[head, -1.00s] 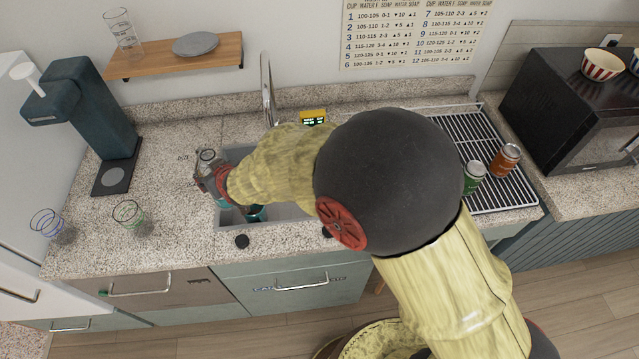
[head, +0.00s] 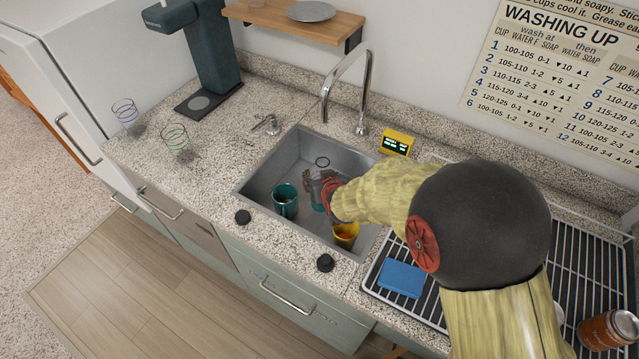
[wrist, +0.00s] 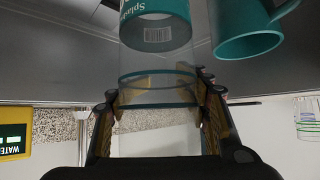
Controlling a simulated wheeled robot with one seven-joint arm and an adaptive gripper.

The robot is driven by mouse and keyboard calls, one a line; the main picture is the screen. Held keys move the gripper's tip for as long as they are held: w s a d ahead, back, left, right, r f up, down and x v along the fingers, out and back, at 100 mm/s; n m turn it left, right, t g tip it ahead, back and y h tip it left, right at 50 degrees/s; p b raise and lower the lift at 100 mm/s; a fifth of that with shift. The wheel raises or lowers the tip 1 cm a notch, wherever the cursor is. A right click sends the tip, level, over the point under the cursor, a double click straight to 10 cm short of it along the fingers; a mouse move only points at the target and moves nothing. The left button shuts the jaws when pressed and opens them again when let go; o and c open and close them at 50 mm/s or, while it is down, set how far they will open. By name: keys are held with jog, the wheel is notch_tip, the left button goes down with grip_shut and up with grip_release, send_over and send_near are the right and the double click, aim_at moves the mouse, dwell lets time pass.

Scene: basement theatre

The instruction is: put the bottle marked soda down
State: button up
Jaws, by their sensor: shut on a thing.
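My gripper (head: 328,191) is shut on a clear, round container (head: 316,184) with a dark ring at its top, inside the sink (head: 265,165). In the wrist view, my fingers (wrist: 158,97) press on both sides of the container (wrist: 152,62) near a teal ring. It has a teal label (wrist: 160,32) with a barcode and the letters "Splash"; I see no word "soda". The container looks roughly upright. I cannot tell whether its base touches the sink floor. My gripper partly hides it in the head view.
The tap (head: 361,105) arches behind. Ringed glasses (head: 175,145) stand on the left counter. A wire rack (head: 424,305) with a blue sponge (head: 401,278) is at right.

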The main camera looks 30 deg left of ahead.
jog(key=shift+f, duration=1.05)
jog(key=shift+f+b, duration=0.25)
jog(key=shift+b, duration=0.1)
jog(key=o, duration=1.2)
jog(key=shift+c, duration=0.2)
jog(key=shift+o, duration=0.2)
jog(key=shift+r, duration=0.1)
jog(key=shift+r, duration=0.2)
jog(key=p+v, duration=0.3)
jog(key=v, duration=0.9)
